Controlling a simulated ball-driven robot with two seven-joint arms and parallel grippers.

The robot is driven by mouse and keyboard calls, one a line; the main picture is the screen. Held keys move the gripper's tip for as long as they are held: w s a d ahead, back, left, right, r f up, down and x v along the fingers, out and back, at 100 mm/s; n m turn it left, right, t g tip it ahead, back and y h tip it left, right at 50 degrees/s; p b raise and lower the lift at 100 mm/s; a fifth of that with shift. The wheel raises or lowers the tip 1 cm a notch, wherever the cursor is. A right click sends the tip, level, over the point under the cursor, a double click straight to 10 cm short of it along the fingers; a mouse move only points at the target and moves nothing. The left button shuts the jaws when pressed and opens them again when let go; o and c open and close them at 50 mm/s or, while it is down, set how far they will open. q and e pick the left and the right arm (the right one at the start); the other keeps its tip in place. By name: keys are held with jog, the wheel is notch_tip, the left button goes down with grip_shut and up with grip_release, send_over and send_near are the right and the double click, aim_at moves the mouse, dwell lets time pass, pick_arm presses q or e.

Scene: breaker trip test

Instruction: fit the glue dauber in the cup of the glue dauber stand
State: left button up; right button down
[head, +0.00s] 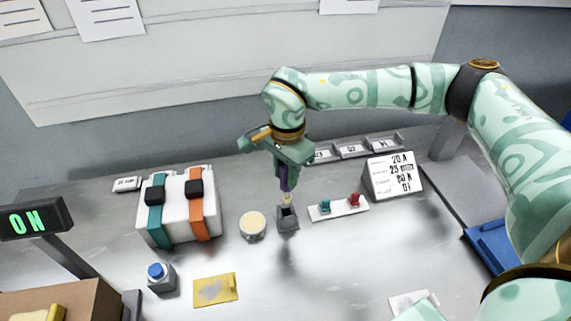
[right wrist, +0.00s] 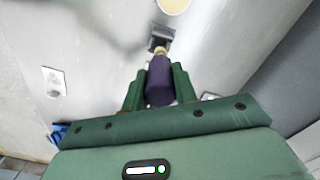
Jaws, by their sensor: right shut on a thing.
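My right gripper (head: 287,168) points down and is shut on the glue dauber (head: 285,181), which has a purple handle and a pale tip. The handle (right wrist: 158,82) also shows between the fingers in the right wrist view. The glue dauber stand (head: 288,221) is a small dark grey block with a square cup on top. The dauber's tip is at or just over the cup's opening; I cannot tell whether it is inside. The stand (right wrist: 161,37) shows just beyond the tip in the right wrist view. My left gripper is not in view.
A round cream-topped tin (head: 253,225) stands close left of the stand. A white plate with teal and red switches (head: 338,207) lies close right. A white strapped box (head: 178,222), a blue button (head: 157,274) and a yellow card (head: 215,289) are further left. The bench front is mostly clear.

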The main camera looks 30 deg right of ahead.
aim_at(286, 197)
jog(key=shift+f+b, duration=0.3)
jog(key=shift+f, duration=0.85)
jog(key=shift+p, duration=0.35)
jog(key=shift+p, duration=0.35)
jog(key=shift+r+p, duration=0.1)
jog(key=shift+p, duration=0.2)
dwell(0.5)
jog(key=shift+f+b, duration=1.1)
jog(key=shift+f, duration=1.95)
